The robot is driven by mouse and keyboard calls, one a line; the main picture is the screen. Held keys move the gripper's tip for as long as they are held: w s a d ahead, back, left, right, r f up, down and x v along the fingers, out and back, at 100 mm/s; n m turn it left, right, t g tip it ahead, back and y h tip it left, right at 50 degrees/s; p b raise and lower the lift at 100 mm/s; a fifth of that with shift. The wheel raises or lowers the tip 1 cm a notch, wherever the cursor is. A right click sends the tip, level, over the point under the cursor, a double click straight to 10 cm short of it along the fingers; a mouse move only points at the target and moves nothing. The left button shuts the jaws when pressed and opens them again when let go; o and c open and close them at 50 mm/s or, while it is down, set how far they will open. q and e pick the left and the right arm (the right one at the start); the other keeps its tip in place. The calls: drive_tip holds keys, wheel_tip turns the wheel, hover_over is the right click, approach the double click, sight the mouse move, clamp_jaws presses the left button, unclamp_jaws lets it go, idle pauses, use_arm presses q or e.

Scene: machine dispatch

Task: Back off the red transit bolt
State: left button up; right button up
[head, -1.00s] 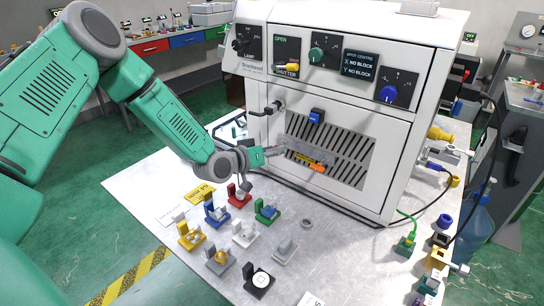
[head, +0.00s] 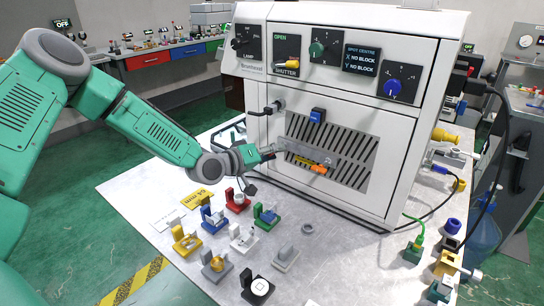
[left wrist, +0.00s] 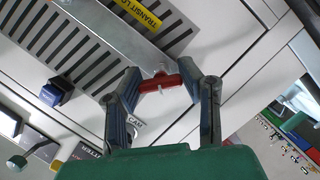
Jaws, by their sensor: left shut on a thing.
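The red transit bolt (left wrist: 160,82) has a red cross-handle and sits at the end of a grey metal bar (left wrist: 118,36) with a yellow transit lock label (left wrist: 138,14). My left gripper (left wrist: 162,84) is shut on its handle, one finger at each end, in the left wrist view. In the head view my left gripper (head: 268,153) is at the left end of the bar (head: 305,151), on the machine's front. The bolt itself is hidden by the fingers there. My right gripper is not in view.
The white machine (head: 408,142) has a slotted vent, a blue block (head: 317,115) and control knobs above. Several coloured blocks on bases stand on the table (head: 135,190) below my left gripper. A black cable hangs at the right.

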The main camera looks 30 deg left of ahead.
use_arm(q)
drive_tip(key=shift+f, duration=0.1)
drive_tip(key=shift+a+f+b, duration=0.1)
drive_tip(key=shift+b, duration=0.25)
drive_tip(key=n+h+b, duration=0.1)
drive_tip(key=n+b, duration=0.2)
drive_tip(key=b, duration=0.2)
drive_tip(key=shift+f+n+t, duration=0.1)
drive_tip(key=shift+n+t, duration=0.2)
drive_tip(key=shift+n+b, duration=0.4)
drive_tip(key=shift+b, duration=0.2)
drive_tip(key=shift+r, duration=0.2)
